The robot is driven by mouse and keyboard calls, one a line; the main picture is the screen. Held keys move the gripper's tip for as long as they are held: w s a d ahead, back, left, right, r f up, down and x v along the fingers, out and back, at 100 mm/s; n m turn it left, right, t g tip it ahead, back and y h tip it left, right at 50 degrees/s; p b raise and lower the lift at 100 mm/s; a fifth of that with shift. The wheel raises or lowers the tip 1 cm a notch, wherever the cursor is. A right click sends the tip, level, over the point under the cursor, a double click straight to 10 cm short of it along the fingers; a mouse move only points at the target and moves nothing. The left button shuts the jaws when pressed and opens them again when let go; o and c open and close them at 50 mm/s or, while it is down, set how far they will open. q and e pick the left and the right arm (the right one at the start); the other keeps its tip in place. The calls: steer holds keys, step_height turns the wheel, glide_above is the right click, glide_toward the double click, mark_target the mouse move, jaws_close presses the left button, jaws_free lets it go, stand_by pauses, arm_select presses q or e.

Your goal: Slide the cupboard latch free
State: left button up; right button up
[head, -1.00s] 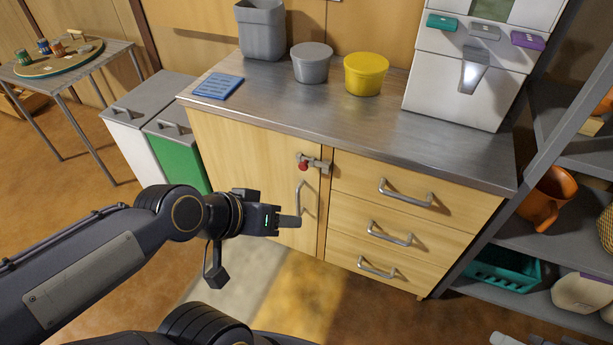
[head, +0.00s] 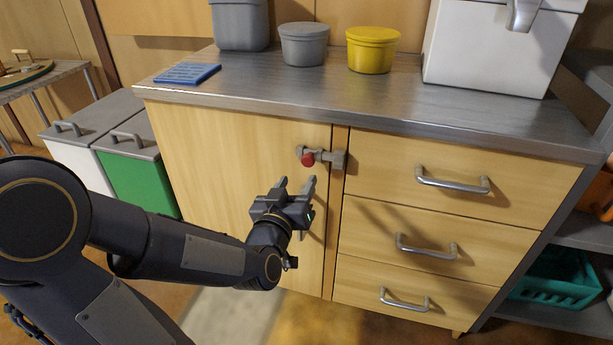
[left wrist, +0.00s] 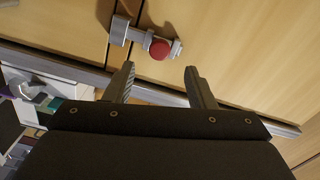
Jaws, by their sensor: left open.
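The cupboard latch is a grey metal bolt (head: 334,158) with a red knob (head: 308,159). It sits at the top right of the cupboard door (head: 235,165) and spans the gap to the drawer side. In the left wrist view the bolt (left wrist: 134,33) and the red knob (left wrist: 159,49) are ahead of the fingertips. My left gripper (head: 296,182) is open and empty, just below the knob and apart from it. In the left wrist view its two fingers (left wrist: 160,70) are spread wide. The door handle is mostly hidden behind the gripper. My right gripper is not in view.
The metal worktop (head: 400,105) overhangs just above the latch. Drawer handles (head: 452,181) stick out at the right. Bins (head: 135,165) stand at the left.

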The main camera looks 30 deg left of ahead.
mark_target(307, 163)
arm_select(q)
steer(key=b+x, duration=0.1)
steer(key=x, duration=0.5)
steer(key=shift+w, duration=0.35)
jaws_close()
